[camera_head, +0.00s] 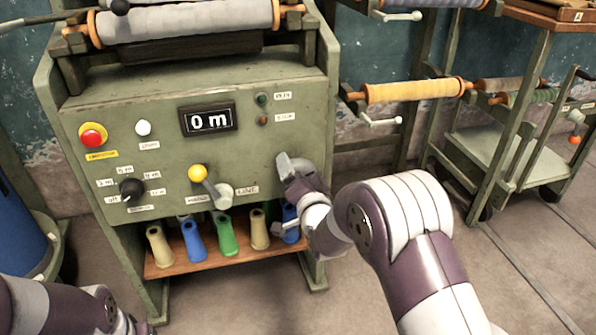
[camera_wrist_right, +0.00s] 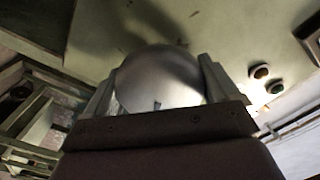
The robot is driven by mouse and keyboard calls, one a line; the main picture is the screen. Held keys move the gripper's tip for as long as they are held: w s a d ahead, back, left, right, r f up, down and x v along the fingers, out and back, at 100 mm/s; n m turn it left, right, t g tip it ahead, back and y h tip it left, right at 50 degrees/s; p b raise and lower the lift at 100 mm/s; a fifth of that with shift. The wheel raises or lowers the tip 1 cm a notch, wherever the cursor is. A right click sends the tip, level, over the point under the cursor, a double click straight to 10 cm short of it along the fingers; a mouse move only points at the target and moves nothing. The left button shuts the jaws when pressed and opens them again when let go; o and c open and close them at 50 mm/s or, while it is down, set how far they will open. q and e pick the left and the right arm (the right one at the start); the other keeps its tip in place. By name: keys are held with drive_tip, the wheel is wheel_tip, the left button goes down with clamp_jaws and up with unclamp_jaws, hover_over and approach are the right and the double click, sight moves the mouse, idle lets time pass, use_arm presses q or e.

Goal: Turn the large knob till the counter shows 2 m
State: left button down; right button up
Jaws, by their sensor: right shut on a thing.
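The green machine panel carries a counter (camera_head: 209,119) that reads 0 m. My right gripper (camera_head: 288,168) is at the panel's right side, below the two small lamps, and it hides most of the knob in the head view. In the right wrist view a large round grey knob (camera_wrist_right: 160,78) sits between the two fingers of my right gripper (camera_wrist_right: 158,90), which are shut on it from both sides.
A rack with rolls (camera_head: 415,91) stands to the right.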

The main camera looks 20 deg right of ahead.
drive_tip(key=m, duration=0.4)
drive_tip(key=shift+m+p, duration=0.3)
drive_tip(key=m, duration=0.3)
drive_tip(key=shift+m, duration=0.3)
drive_tip(key=m, duration=0.4)
drive_tip(key=shift+p, duration=0.35)
drive_tip(key=shift+f+m, duration=0.1)
drive_tip(key=shift+m, duration=2)
drive_tip(key=o, duration=0.8)
